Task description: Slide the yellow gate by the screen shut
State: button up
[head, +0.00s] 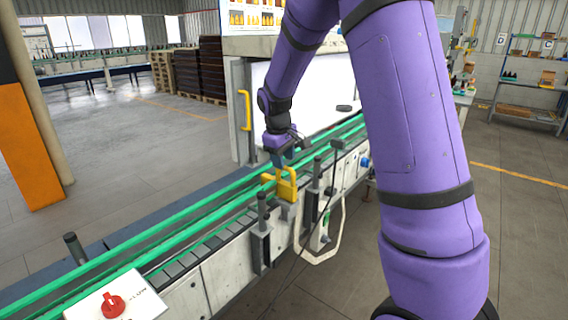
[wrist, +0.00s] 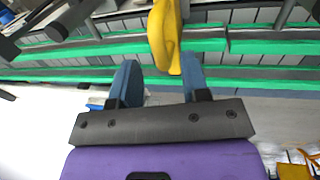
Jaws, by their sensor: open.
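The yellow gate (head: 286,187) stands at the conveyor, below and in front of the screen (head: 262,17). My gripper (head: 279,161) is just above it in the head view, pointing down. In the wrist view my gripper (wrist: 159,62) has its two blue fingers spread apart. A yellow part of the gate (wrist: 164,30) reaches down between the fingertips, closer to the right finger. I cannot tell whether it touches that finger. The gate's lower mounting is partly hidden in the head view.
The conveyor's green rails (head: 205,196) run past the gate. A yellow handle (head: 245,110) is on the cabinet behind. Black posts and a pale loop-shaped bracket (head: 318,256) stand along the near side. A red knob (head: 112,305) is at the front left.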

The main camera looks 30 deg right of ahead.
notch_tip(320, 180, up, 8)
jog(key=a, duration=0.1)
jog(key=shift+s+a+r, duration=0.25)
jog(key=shift+a, duration=0.05)
dwell(0.4)
jog(key=s+a+r+m+t+y, duration=0.15)
jog(key=s+r, duration=0.25)
jog(key=s, duration=0.4)
jog(key=s+a+r+t, duration=0.1)
jog(key=s+a+r, duration=0.25)
jog(key=s, duration=0.45)
jog(key=s+a+m+t, duration=0.2)
jog(key=s+a, duration=0.1)
jog(key=s, duration=1.3)
jog(key=shift+a, duration=0.15)
jog(key=shift+a+y, duration=0.1)
jog(key=shift+y, duration=0.15)
